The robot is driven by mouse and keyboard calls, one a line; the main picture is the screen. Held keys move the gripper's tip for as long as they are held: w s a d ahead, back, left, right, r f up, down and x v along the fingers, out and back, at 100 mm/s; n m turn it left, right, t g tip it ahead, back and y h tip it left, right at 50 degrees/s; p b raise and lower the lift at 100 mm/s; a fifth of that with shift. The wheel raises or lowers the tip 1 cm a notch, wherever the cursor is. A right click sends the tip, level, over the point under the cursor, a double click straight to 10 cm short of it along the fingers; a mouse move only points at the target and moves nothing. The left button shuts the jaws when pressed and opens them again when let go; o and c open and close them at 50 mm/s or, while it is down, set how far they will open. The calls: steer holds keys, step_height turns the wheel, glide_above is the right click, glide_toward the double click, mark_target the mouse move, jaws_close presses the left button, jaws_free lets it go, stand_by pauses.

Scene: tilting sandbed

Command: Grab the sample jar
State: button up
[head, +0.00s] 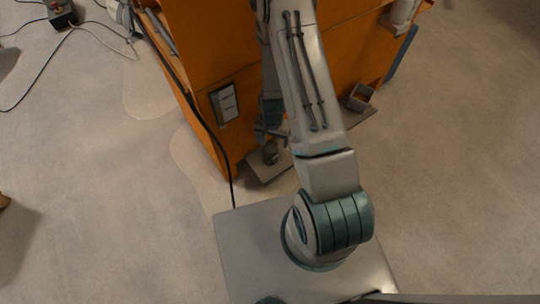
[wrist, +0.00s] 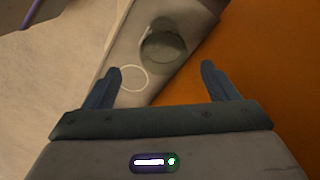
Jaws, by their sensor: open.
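The sample jar (wrist: 162,48) is a round, dark grey-green jar standing on a grey ledge (wrist: 122,60) in the wrist view. It also shows as a small dark shape in the head view (head: 270,153), on the ledge (head: 263,172) at the foot of the orange cabinet. My gripper (wrist: 160,69) is open and empty, its two fingers spread. The jar appears ahead of the gap between the fingertips, apart from both. In the head view my gripper (head: 270,132) is partly hidden by my arm, just beside the jar.
A white ring (wrist: 134,78) is marked on the ledge beside the jar. The orange cabinet (head: 205,50) rises close behind, with a framed panel (head: 224,103) on it. A small open box (head: 361,97) sits on the ledge's right part. Cables lie on the floor at upper left.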

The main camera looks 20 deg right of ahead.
mark_target(270, 149)
steer(key=f+b, duration=0.1)
steer(key=f, duration=0.1)
steer(key=f+b, duration=0.1)
steer(key=f, duration=0.2)
steer(key=f+b, duration=0.1)
steer(key=f, duration=0.1)
steer(key=shift+a+f, duration=0.3)
steer(key=shift+f, duration=0.1)
steer(key=shift+r, duration=0.1)
steer(key=c, duration=1.1)
